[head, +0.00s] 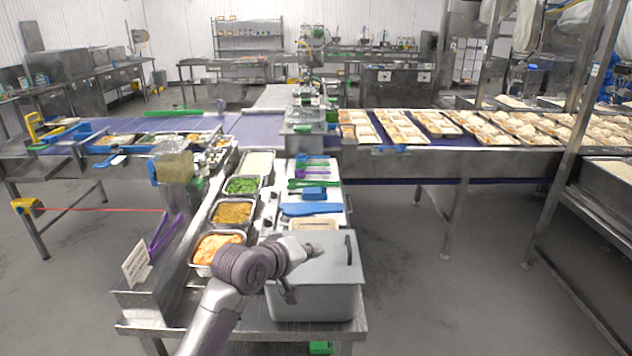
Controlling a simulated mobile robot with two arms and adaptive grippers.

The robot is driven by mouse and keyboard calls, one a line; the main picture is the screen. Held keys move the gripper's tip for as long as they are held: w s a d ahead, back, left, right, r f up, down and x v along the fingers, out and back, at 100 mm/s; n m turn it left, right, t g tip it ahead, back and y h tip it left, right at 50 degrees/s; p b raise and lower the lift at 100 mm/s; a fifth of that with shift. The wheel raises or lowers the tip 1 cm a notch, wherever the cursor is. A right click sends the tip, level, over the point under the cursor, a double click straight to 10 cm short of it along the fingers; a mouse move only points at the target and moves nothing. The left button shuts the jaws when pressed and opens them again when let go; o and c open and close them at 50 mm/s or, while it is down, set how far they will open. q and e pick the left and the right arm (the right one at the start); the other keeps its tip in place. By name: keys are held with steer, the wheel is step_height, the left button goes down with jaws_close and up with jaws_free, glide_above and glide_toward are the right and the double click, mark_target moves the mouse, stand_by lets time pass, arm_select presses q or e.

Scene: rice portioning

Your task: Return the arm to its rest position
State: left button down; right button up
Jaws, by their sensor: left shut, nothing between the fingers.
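My left arm comes in from the bottom edge, left of centre, and bends at purple-grey joints over the front of the steel table. My left gripper (289,294) is small and dark in this view, shut and empty. My right gripper is not in view.
Trays with orange food (212,245), yellow food (232,213) and green food (243,186) line the table beside my arm. Blue utensils (311,209) lie to their right. A conveyor (455,140) carries filled trays. Grey floor (460,290) at right is clear.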

arm_select(q)
steer(key=s+a+f+m+g+y, duration=0.1)
steer(key=s+a+f+m+y, duration=0.1)
steer(key=s+a+f, duration=0.5)
steer(key=s+a+f+m+g+y, duration=0.1)
steer(key=s+a+f+g+y, duration=0.15)
steer(key=s+f, duration=0.75)
steer(key=s+a+f+m+g+y, duration=0.15)
steer(key=s+a, duration=0.35)
steer(key=s, duration=0.6)
steer(key=s+a+f+m+g+y, duration=0.1)
steer(key=s+a+f+m+y, duration=0.1)
steer(key=s+a, duration=0.65)
steer(key=s+d+f+g+b, duration=0.1)
steer(key=s+f, duration=0.2)
steer(key=f, duration=1.2)
steer(key=s+d+f+g+b, duration=0.1)
steer(key=s+d+f, duration=0.1)
steer(key=f, duration=1.3)
steer(key=s+a+f+g, duration=0.1)
steer(key=s+a+f, duration=0.2)
steer(key=s+f, duration=1.1)
steer(key=shift+s+f+b, duration=0.4)
steer(key=shift+s+b, duration=0.05)
steer(key=shift+s, duration=0.4)
steer(key=shift+a, duration=0.1)
